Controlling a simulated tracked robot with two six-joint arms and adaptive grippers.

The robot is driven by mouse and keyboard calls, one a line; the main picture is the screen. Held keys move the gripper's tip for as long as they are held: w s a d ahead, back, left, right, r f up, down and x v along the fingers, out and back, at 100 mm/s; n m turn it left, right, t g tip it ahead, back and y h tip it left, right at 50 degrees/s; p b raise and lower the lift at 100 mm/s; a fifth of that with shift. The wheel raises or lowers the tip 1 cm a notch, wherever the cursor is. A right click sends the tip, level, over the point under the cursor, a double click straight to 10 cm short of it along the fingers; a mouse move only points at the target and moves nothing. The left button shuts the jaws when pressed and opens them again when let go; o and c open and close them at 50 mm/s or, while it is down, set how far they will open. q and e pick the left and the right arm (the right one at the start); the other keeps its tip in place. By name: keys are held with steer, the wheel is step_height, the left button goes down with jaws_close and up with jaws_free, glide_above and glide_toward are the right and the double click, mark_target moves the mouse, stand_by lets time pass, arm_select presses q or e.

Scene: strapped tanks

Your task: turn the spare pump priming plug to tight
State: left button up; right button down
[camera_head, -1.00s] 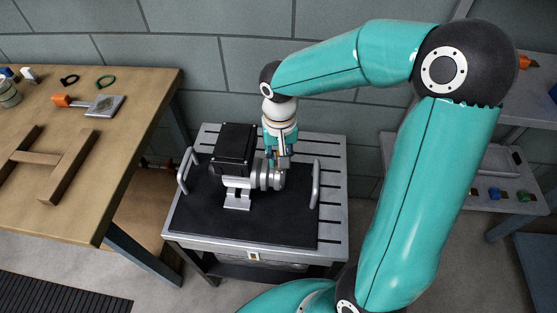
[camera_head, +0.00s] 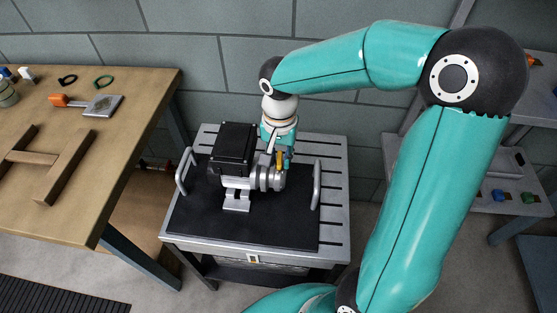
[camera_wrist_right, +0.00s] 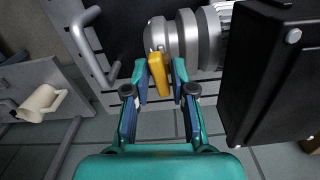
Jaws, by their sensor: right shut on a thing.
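The spare pump (camera_head: 265,178) has a black motor box (camera_head: 234,148) and a grey round housing, and stands on a black mat on a metal cart. The yellow priming plug (camera_wrist_right: 160,75) is on top of the housing in the right wrist view; a bit of it shows in the head view (camera_head: 281,159). My right gripper (camera_wrist_right: 158,78) comes down from above and is shut on the plug, with one finger on each side of it. The plug's base is partly hidden. My left gripper is not in view.
The cart (camera_head: 333,200) has a grey handle on each side of the pump, the right one (camera_head: 316,184) close to my gripper. A wooden bench (camera_head: 90,190) stands at left, shelves with small parts (camera_head: 500,185) at right. A tiled wall is behind.

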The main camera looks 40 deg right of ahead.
mark_target(279, 158)
steer(key=shift+m, duration=0.7)
steer(key=c, duration=1.1)
jaws_free()
steer(key=shift+m, duration=0.4)
steer(key=shift+r+p, duration=2.95)
steer(key=shift+r, duration=1.1)
